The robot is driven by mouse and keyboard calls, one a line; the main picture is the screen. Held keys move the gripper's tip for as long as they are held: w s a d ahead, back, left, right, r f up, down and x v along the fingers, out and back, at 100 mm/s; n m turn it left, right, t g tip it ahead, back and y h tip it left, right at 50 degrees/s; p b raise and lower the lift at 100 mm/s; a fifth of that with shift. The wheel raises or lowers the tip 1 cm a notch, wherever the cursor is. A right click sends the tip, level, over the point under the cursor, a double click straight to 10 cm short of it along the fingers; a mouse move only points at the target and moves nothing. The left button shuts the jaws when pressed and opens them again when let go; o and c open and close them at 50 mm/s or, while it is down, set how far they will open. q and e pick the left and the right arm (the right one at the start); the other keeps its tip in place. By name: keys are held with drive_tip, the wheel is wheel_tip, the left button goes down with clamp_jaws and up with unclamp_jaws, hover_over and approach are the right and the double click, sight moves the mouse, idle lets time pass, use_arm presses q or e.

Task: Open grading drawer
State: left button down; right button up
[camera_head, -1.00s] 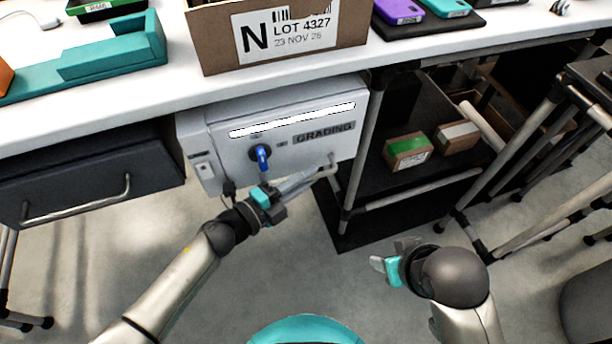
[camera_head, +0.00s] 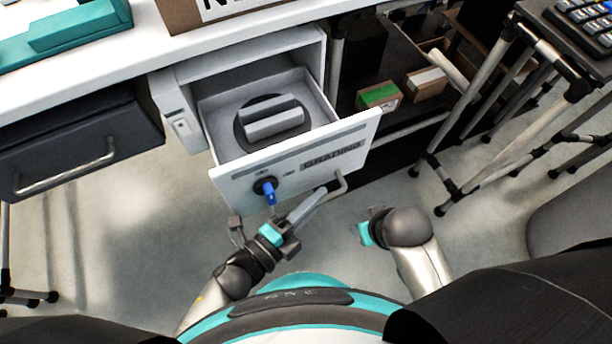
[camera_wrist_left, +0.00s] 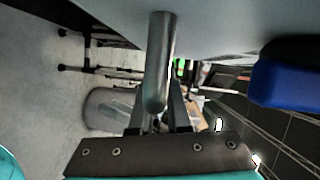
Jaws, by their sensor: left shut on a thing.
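The grading drawer (camera_head: 235,184) is white with a "GRADING" label and stands pulled out from its housing under the bench. Inside it a grey block sits on a dark round pad (camera_head: 270,122). A blue key or knob (camera_head: 269,190) is on the drawer front. My left gripper (camera_head: 328,190) is shut on the drawer handle (camera_head: 342,184) at the right part of the front. In the left wrist view the metal handle (camera_wrist_left: 160,60) runs down between the fingers. My right gripper (camera_head: 368,224) hangs free over the floor to the right; its finger gap is unclear.
A dark drawer (camera_head: 75,150) with a metal handle is at the left. Small cartons (camera_head: 378,96) sit on a lower shelf at the right. A black-topped stand (camera_head: 560,50) with pipe legs is at the far right. A carton and teal tray (camera_head: 80,30) are on the bench.

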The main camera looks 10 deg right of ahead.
use_arm(q)
drive_tip(key=shift+s, duration=0.4)
use_arm(e)
drive_tip(key=shift+f, duration=0.1)
use_arm(q)
drive_tip(key=c, duration=0.9)
unclamp_jaws()
drive_tip(key=shift+d, duration=0.1)
drive_tip(key=p+v, duration=0.3)
drive_tip(key=v, duration=1.2)
use_arm(e)
drive_tip(key=s+f+g, duration=0.1)
drive_tip(key=s+f, duration=0.2)
drive_tip(key=f, duration=0.3)
drive_tip(key=shift+d, duration=0.25)
drive_tip(key=shift+s, duration=0.1)
